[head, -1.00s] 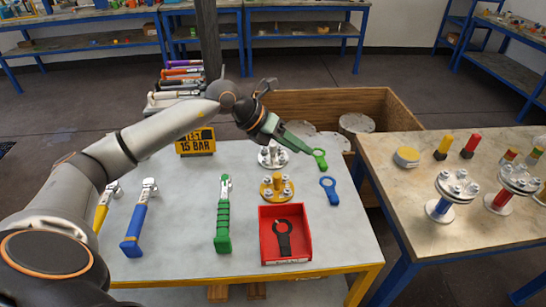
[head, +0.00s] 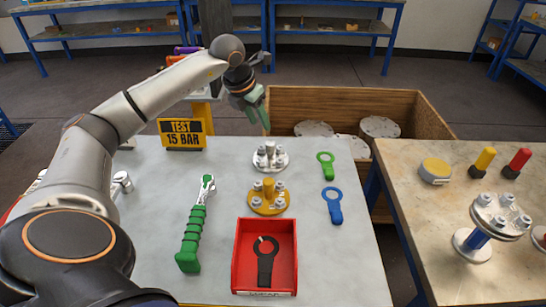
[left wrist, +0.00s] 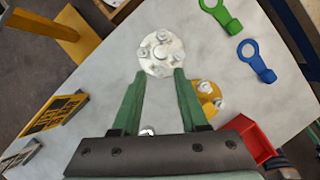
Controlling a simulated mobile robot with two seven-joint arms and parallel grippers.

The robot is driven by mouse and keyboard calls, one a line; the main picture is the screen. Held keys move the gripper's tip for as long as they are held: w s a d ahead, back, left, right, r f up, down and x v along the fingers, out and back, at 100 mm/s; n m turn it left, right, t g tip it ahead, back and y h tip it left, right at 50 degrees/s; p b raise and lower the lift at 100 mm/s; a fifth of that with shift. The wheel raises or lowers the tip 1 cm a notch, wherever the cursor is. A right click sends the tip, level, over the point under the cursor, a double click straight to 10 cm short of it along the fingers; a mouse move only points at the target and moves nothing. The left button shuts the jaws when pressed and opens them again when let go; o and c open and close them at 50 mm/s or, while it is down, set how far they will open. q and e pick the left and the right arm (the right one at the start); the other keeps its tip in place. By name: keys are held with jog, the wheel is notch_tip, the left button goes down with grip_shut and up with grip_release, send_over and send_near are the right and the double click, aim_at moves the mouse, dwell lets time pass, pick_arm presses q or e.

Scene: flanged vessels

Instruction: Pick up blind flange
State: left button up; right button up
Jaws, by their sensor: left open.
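A silver flange (head: 269,158) with bolts and a central post stands on the grey table; a yellow flange (head: 269,197) of similar shape stands just in front of it. Which one is the blind flange, I cannot tell for sure. My left gripper (head: 262,118) points down above and behind the silver flange, apart from it. In the left wrist view the silver flange (left wrist: 161,53) lies just beyond and between the open green fingertips (left wrist: 159,75). The yellow flange (left wrist: 209,97) is partly hidden by a finger there. My right gripper is not in view.
A red tray (head: 238,262) holding a black tool stands in front. Green (head: 326,165) and blue (head: 335,206) ring tools lie right. A green-handled wrench (head: 192,240) lies left, a TEST 15 BAR sign (head: 182,134) behind. A wooden crate (head: 420,112) with grey discs adjoins the back.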

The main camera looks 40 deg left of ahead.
aim_at(270, 143)
pick_arm(q)
jog(key=x, duration=1.2)
jog(key=shift+f, duration=0.4)
jog(key=shift+c, duration=0.3)
grip_shut()
jog(key=shift+w+r, duration=0.2)
